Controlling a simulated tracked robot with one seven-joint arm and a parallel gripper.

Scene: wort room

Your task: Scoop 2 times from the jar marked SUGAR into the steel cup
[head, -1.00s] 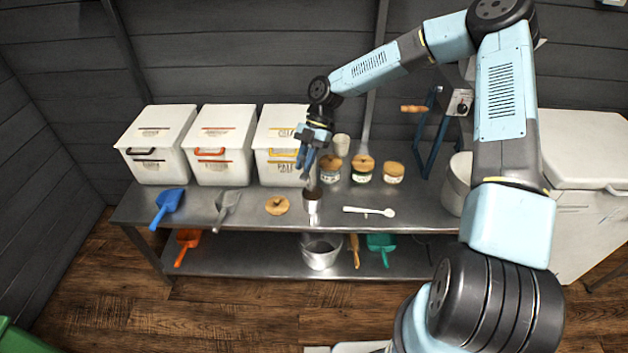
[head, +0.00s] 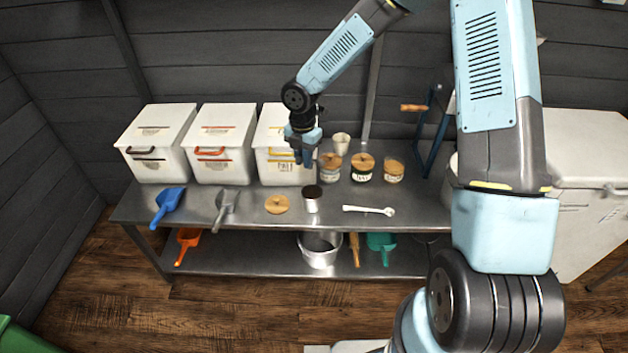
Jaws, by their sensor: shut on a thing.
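The steel cup (head: 312,204) stands upright near the front of the steel table, its inside dark. Three small jars stand in a row behind it: a left jar (head: 329,174), a middle jar (head: 363,174) and a right jar (head: 394,175). The left and middle ones have knobbed wooden tops; the right one's top is tan. Their labels are too small to read, so I cannot tell which is marked SUGAR. My gripper (head: 308,160) is above and behind the cup, just left of the left jar. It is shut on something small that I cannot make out.
A loose wooden lid (head: 277,204) lies left of the cup, a white spoon (head: 369,210) to its right. Three white bins (head: 214,165) stand at the back left. Blue (head: 168,203) and grey (head: 227,205) scoops lie in front. A pale cup (head: 341,143) stands behind the jars.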

